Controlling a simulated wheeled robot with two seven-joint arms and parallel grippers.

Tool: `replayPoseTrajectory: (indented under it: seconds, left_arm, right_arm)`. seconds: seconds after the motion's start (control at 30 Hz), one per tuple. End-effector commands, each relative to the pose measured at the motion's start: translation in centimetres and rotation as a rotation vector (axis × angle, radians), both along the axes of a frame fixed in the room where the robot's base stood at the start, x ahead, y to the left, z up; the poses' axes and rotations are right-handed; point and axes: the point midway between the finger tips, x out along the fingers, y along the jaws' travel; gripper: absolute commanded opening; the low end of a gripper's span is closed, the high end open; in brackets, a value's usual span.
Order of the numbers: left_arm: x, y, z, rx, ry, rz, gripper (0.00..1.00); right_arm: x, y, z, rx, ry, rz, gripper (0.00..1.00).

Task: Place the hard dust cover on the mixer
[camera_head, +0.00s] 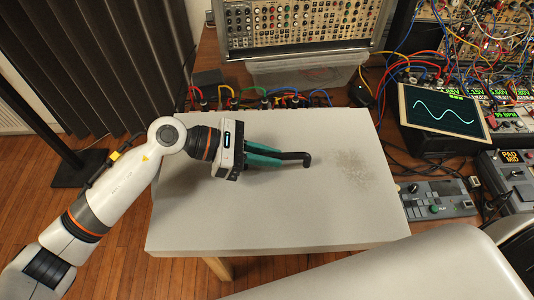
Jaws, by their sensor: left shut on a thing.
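A wide pale grey slab, which looks like the hard dust cover (300,215), lies across the middle of the view. It has a dark handle (307,160) near its middle and a speckled patch on its right part. My left gripper (276,155), with teal fingers, is shut on this handle; the fingers hide part of it. The mixer's body is hidden; plugs with coloured cables (235,99) show along the slab's back edge. I cannot tell whether the cover rests on the mixer or hangs just above it. My right gripper is not in view.
A rack of knobs (295,25) and a clear plastic bin (308,71) stand behind the slab. A screen with a green wave (443,112) and a small control panel (437,198) stand close on the right, among loose cables. A dark curtain (95,60) hangs at left.

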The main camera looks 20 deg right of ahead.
Motion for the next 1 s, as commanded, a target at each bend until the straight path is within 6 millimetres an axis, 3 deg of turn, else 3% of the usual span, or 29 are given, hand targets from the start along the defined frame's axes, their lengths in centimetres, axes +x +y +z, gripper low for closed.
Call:
replayPoseTrajectory:
  seconds: [0.23,0.27,0.4,0.7,0.9,1.0]
  left_arm:
    - [0.0,0.0,-0.2,-0.003,0.000,0.001,0.00]
    - [0.0,0.0,-0.3,0.000,0.000,0.000,0.17]
    - [0.0,0.0,-0.3,0.000,0.000,0.000,0.36]
    - [0.0,0.0,-0.1,0.000,0.000,0.000,0.36]
    - [0.0,0.0,1.6,0.000,0.000,0.000,0.36]
    - [0.8,2.4,1.6,0.002,-0.004,0.004,0.36]
  right_arm:
    - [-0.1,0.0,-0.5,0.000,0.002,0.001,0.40]
    - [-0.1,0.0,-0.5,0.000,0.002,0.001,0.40]
    - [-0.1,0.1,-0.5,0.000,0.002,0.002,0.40]
    - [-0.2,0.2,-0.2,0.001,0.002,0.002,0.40]
    - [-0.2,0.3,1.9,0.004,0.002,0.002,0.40]
    - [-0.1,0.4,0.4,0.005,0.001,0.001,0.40]
